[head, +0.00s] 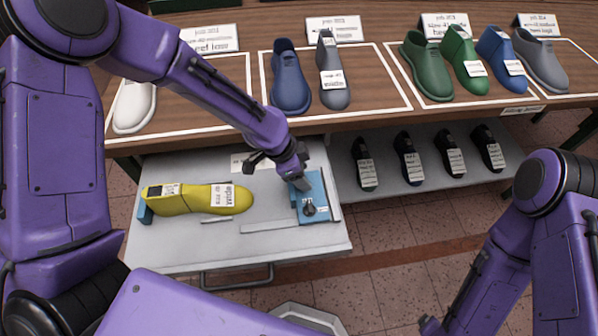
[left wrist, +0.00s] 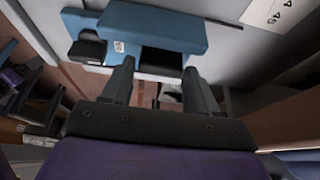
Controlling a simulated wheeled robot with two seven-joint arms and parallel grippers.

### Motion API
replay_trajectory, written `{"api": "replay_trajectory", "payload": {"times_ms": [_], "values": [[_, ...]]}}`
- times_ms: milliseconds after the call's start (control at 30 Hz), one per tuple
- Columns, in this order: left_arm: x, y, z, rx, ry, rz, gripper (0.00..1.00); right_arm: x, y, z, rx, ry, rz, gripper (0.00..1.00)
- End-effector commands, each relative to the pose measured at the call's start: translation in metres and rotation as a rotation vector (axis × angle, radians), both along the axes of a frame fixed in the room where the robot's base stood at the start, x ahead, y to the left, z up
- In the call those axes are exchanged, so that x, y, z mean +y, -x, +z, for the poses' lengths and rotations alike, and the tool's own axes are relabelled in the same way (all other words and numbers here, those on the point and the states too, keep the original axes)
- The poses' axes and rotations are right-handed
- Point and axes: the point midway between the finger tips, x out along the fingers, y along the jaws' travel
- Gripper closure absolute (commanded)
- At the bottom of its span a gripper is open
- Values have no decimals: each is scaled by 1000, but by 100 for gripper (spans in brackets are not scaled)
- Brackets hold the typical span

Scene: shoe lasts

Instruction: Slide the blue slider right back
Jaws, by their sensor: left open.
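The blue slider (head: 317,197) stands at the right end of the grey drawer (head: 180,255), with a dark knob on its near part. A yellow shoe last (head: 196,198) lies in the drawer, its heel end against a blue stop (head: 145,212). A clear gap separates its toe from the slider. My left gripper (head: 294,182) is open at the slider's far left side. In the left wrist view its two fingers (left wrist: 158,68) are spread, with the slider (left wrist: 150,25) just beyond their tips; contact cannot be told.
Thin rails (head: 255,227) lie along the drawer floor. The wooden shelf (head: 370,120) above holds blue, grey and green lasts with label cards. Several dark lasts (head: 407,155) stand on a lower grey shelf to the right. The drawer's handle (head: 236,279) faces me.

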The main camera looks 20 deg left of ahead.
Motion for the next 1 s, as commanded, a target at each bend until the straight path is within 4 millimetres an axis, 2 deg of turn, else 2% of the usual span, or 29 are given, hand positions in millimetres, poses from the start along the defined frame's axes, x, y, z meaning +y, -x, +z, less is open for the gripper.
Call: {"api": "replay_trajectory", "payload": {"times_ms": [367,467,700,800,1000], "values": [[3,1,3,1,-2,0,23,0,0,0,0,0,0,16],[8,2,17,-2,-1,1,23,0,0,0,0,0,0,16],[26,11,71,-3,-1,0,23,0,0,1,0,0,0,16],[32,14,86,-2,-2,0,23,0,0,2,0,0,0,16],[36,17,97,2,-2,-1,23,0,0,2,0,0,0,16]]}}
